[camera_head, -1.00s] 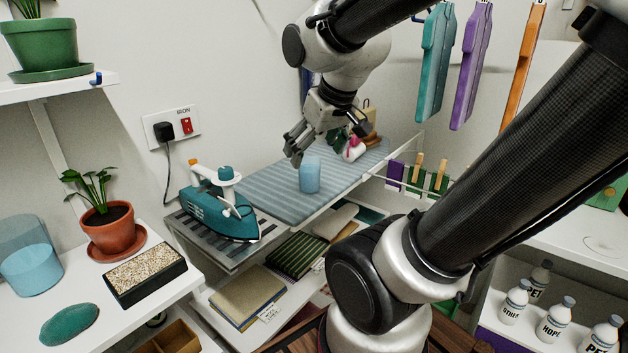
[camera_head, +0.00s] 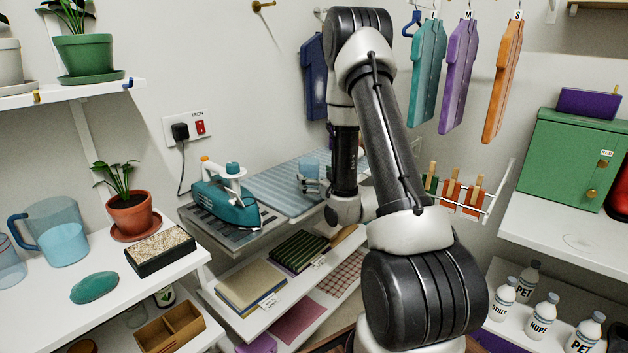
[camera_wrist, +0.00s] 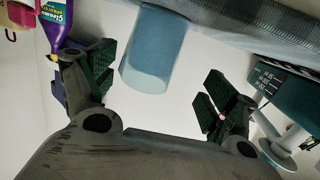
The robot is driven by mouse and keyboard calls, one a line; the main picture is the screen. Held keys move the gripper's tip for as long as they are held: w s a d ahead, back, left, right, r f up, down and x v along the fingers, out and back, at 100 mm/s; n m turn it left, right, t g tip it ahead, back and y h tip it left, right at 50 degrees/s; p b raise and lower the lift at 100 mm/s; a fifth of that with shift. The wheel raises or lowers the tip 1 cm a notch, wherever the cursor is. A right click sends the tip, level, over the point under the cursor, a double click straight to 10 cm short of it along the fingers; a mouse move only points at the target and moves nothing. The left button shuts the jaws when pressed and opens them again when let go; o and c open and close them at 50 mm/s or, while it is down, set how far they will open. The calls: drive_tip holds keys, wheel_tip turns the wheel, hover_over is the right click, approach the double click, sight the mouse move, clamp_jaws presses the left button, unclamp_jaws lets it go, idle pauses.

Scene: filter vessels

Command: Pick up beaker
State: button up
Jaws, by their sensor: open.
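The beaker (camera_head: 309,166) is a light-blue translucent cylinder standing on the striped blue ironing board (camera_head: 270,192). In the head view my gripper (camera_head: 309,185) is small, low in front of the beaker and overlapping its lower part. In the wrist view, which is turned nearly upside down, the beaker (camera_wrist: 155,52) shows between and beyond my two open, dark green-padded fingers (camera_wrist: 160,85). Neither finger visibly touches it, and nothing is held. My arm hides the board's right part.
A teal iron (camera_head: 226,200) stands left of the beaker; it also shows in the wrist view (camera_wrist: 295,105). A purple spray bottle (camera_wrist: 58,25) is at the wrist view's upper left. A blue jug (camera_head: 60,235) is on the left shelf. Clothespins hang on a rail (camera_head: 488,202) at right.

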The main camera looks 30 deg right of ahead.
drive_tip(key=shift+s+d+f+t, duration=0.25)
drive_tip(key=shift+s+f+t, duration=0.25)
drive_tip(key=shift+s+f, duration=0.25)
drive_tip(key=shift+m, duration=0.3)
drive_tip(key=w, duration=0.7)
drive_tip(key=shift+w+d+r, duration=0.2)
drive_tip(key=shift+w+r, duration=0.1)
drive_tip(key=shift+w, duration=0.1)
drive_tip(key=c, duration=1.2)
drive_tip(key=shift+r, duration=0.15)
